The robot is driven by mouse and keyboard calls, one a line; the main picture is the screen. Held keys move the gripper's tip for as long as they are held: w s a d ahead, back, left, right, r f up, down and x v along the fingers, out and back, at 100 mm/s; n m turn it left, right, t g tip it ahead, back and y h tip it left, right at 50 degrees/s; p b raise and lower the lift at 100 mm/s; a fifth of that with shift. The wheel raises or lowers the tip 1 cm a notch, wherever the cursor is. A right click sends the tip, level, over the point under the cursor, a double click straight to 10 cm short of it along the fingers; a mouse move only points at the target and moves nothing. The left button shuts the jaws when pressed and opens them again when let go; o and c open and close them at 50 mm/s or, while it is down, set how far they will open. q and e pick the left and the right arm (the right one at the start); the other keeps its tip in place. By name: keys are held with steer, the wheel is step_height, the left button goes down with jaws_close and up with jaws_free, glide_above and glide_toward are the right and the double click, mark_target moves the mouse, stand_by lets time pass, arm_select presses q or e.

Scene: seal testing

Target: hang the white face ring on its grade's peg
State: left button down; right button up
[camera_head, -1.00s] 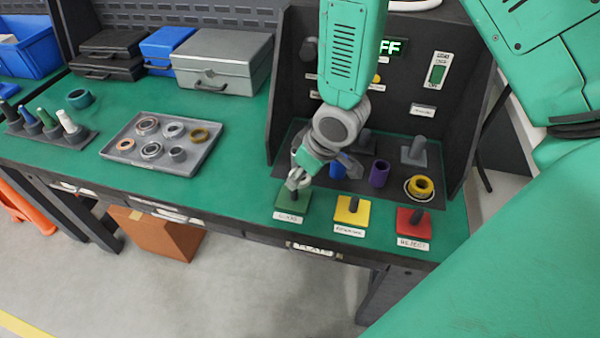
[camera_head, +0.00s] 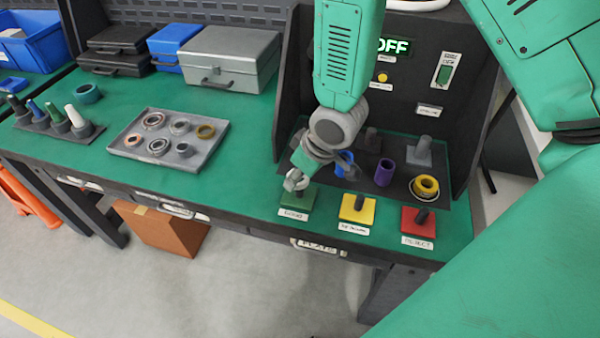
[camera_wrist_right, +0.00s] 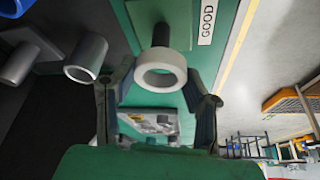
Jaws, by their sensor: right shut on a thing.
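The white ring (camera_head: 291,184) is in my right gripper (camera_head: 299,172), just above the green plate marked GOOD (camera_head: 297,201). In the right wrist view the ring (camera_wrist_right: 160,57) sits between both fingers of the gripper (camera_wrist_right: 160,80), which are shut on it. The dark peg (camera_wrist_right: 162,36) of the GOOD plate stands right beyond the ring's edge; I cannot tell whether its tip is in the hole. To the right are the yellow plate (camera_head: 346,213) and the red plate marked REJECT (camera_head: 408,222), each with a dark peg. My left gripper is not in view.
A grey tray (camera_head: 199,162) with several rings lies to the left. The bench front between is clear.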

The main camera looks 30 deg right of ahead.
steer(key=shift+a, duration=0.3)
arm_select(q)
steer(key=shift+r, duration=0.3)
arm_select(e)
steer(key=shift+d, duration=0.8)
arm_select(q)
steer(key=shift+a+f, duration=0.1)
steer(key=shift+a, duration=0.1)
arm_select(e)
steer(key=shift+a, duration=0.25)
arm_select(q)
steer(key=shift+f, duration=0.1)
arm_select(e)
steer(key=shift+f, duration=0.1)
steer(key=shift+f+b, duration=0.4)
steer(key=shift+f, duration=0.5)
steer(key=o, duration=1.2)
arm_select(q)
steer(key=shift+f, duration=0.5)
arm_select(e)
steer(key=shift+o, duration=0.2)
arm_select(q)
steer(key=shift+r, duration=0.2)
arm_select(e)
steer(key=shift+r, duration=0.2)
